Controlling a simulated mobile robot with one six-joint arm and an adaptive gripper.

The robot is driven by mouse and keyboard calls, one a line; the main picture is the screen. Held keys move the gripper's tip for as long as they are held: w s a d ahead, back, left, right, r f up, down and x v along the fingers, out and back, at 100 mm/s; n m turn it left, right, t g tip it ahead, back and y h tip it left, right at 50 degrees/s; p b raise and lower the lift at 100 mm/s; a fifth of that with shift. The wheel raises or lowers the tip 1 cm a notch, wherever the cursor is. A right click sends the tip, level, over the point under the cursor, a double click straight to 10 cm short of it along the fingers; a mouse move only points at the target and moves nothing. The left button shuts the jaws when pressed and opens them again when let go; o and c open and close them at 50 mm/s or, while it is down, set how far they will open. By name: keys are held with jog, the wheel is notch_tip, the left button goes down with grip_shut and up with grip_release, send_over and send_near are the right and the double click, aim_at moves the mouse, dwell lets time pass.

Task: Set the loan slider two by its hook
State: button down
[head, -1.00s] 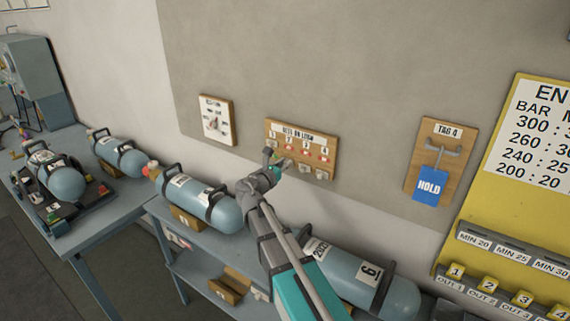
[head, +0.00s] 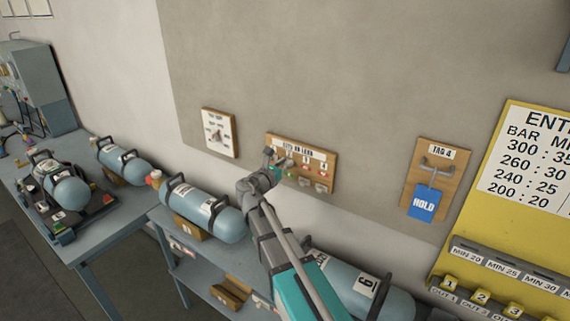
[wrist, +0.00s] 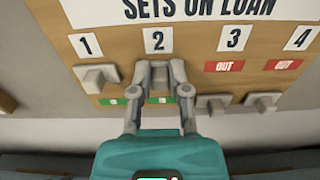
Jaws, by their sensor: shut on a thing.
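The wooden loan board (head: 318,169) hangs on the wall, headed "SETS ON LOAN", with sliders under numbers 1 to 4. In the wrist view, slider two (wrist: 159,75) is a grey knob below the "2" label (wrist: 158,40). My gripper (wrist: 159,72) is shut on this knob, one finger on each side. A green label (wrist: 160,100) shows below slider two, partly covered by the fingers. Slider one (wrist: 95,77) stands at a like height. Sliders three (wrist: 214,102) and four (wrist: 262,101) sit lower, with red "OUT" labels (wrist: 224,66) above them. In the head view my gripper (head: 278,170) covers the board's left part.
A dial board (head: 219,133) hangs left of the loan board. A "TAG 4" board (head: 437,178) with a blue "HOLD" tag (head: 423,203) hangs to the right. Blue cylinders (head: 205,212) lie on the bench below. The yellow chart (head: 510,210) stands at far right.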

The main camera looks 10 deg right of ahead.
jog(key=shift+w+r, duration=0.1)
jog(key=shift+r, duration=0.05)
jog(key=c, duration=0.6)
grip_release()
jog(key=v, duration=1.2)
